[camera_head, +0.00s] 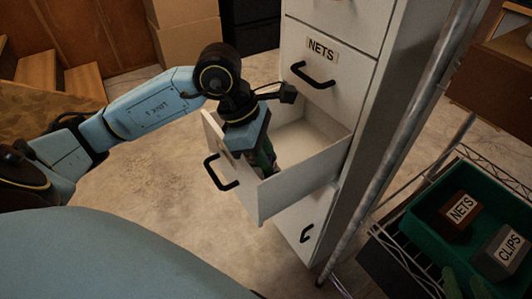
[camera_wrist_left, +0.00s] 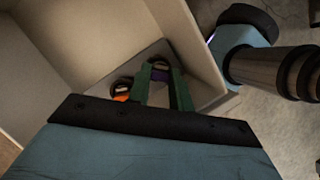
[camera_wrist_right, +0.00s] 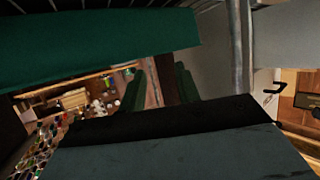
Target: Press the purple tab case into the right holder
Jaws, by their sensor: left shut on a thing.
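My left gripper (camera_head: 266,158) reaches down into the open white drawer (camera_head: 295,185). In the left wrist view, its green fingers (camera_wrist_left: 161,92) are shut on the purple tab case (camera_wrist_left: 158,75), which has a dark round top and shows only in part. An orange case (camera_wrist_left: 121,91) with a similar round top stands just left of it. Both are at a grey holder piece (camera_wrist_left: 152,54) in the drawer; I cannot tell how deep the purple case sits. My right gripper (camera_wrist_right: 158,92) is open and empty; its green fingertips show at the head view's lower right (camera_head: 465,286).
A drawer labelled NETS (camera_head: 322,50) is closed above the open one. A metal rack post (camera_head: 400,140) stands right of the cabinet. A green bin (camera_head: 425,220) on the wire rack holds a brown NETS box (camera_head: 460,212) and a grey CLIPS box (camera_head: 503,250).

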